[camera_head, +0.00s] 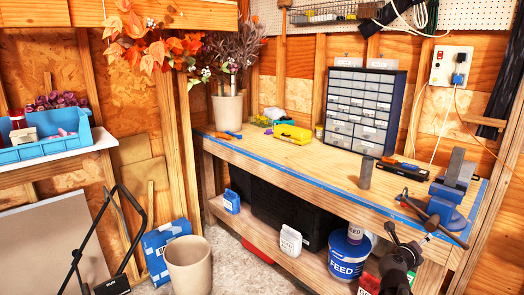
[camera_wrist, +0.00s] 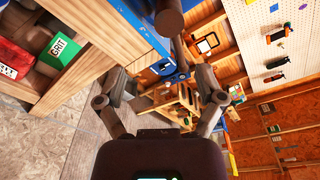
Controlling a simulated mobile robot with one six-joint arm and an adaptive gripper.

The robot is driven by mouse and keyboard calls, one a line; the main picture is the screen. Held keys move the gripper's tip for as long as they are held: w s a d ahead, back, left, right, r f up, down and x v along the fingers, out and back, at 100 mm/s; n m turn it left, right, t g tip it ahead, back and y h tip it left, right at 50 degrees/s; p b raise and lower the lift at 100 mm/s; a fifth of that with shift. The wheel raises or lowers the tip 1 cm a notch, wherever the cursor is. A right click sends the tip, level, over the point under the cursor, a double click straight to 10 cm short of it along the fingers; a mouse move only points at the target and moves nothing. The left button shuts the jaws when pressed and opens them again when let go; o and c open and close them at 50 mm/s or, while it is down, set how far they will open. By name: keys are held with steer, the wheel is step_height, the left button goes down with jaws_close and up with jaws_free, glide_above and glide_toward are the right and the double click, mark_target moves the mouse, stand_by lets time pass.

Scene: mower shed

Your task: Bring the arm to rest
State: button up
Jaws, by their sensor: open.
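My gripper (camera_wrist: 163,100) shows in the wrist view with its two fingers spread wide apart and nothing held between them. In the head view, my gripper and the end of my arm (camera_head: 400,262) are at the lower right, in front of the workbench's front edge and below the blue vise (camera_head: 455,185). The vise also shows in the wrist view (camera_wrist: 168,66), beyond the fingers. The view is tilted there, and I cannot tell the exact gap between fingers and vise.
The workbench (camera_head: 300,155) carries a drawer cabinet (camera_head: 362,108), a grey cylinder (camera_head: 366,173), a yellow item (camera_head: 292,134) and a plant pot (camera_head: 228,112). A FEED bucket (camera_head: 347,254) stands on the lower shelf. A beige bin (camera_head: 188,266) stands on the floor. A GRIT box (camera_wrist: 62,48) is near my gripper.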

steer(key=s+a+f+n+g+y+p, duration=0.2)
steer(key=s+a+f+n+g+y, duration=0.1)
steer(key=a+n, duration=0.8)
steer(key=s+a+f+n+g+y+p, duration=0.2)
steer(key=a+n+y, duration=0.4)
steer(key=a+n, duration=0.6)
steer(key=s+a+f+n+g+y+p, duration=0.2)
steer(key=s+a+f+n+g+y, duration=0.2)
steer(key=a+n, duration=0.7)
steer(key=shift+s+a+f+n+g+y+p, duration=0.3)
steer(key=shift+s+f+n+g+y+p, duration=0.15)
steer(key=shift+n, duration=0.35)
